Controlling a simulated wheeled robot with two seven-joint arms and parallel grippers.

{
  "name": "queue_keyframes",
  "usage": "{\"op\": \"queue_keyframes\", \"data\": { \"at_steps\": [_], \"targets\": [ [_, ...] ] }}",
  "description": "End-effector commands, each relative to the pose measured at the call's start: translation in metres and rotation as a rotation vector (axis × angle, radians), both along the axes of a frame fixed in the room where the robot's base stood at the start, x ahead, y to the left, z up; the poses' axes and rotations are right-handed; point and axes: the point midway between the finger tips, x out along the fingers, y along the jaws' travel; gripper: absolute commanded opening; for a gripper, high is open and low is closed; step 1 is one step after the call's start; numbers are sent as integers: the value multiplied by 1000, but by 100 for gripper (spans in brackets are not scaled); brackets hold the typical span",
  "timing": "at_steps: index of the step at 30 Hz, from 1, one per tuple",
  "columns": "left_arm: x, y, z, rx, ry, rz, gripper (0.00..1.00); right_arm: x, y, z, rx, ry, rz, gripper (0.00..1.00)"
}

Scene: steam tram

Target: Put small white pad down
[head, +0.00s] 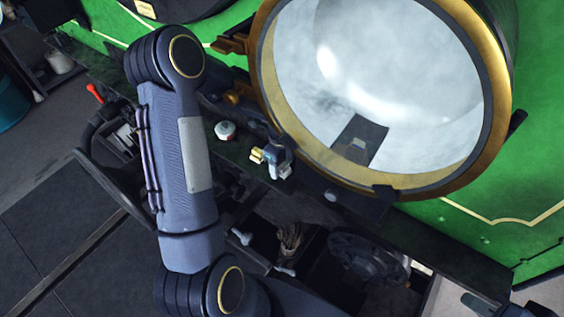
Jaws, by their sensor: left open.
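A small round white pad (225,130) lies flat on the dark ledge below the big brass-rimmed round door. My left arm crosses the picture on the left and hides part of the ledge. What looks like my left gripper (278,163) is at the ledge, to the right of the pad and apart from it. It is small, partly hidden and open, with a small yellow block (257,155) close beside it. Grey finger-like parts at the bottom right edge look like my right gripper (508,304), cut off by the frame.
The brass-rimmed glassy door (380,75) stands behind the ledge on the green engine front. Below the ledge is a dark tray with a brush (290,238) and a black wheel-like part (368,258). A red-tipped lever (96,92) is left of my arm. Dark floor is clear at lower left.

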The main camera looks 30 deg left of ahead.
Motion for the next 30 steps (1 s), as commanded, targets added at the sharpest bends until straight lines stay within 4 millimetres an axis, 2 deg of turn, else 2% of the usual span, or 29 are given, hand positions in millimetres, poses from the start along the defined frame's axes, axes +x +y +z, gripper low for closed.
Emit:
{"op": "queue_keyframes", "data": {
  "at_steps": [5,14,18,23,30],
  "targets": [
    [1,0,-3,0,-2,1,57,0,0,-5,0,0,0,29],
    [-1,1,47,1,-6,1,57,0,0,-21,0,0,0,29],
    [-2,1,67,2,-4,2,57,0,0,-20,0,0,0,29],
    [-3,0,74,0,-1,-1,57,0,0,-20,0,0,0,29],
    [-3,0,75,0,0,-1,57,0,0,-20,0,0,0,29]
  ]
}}
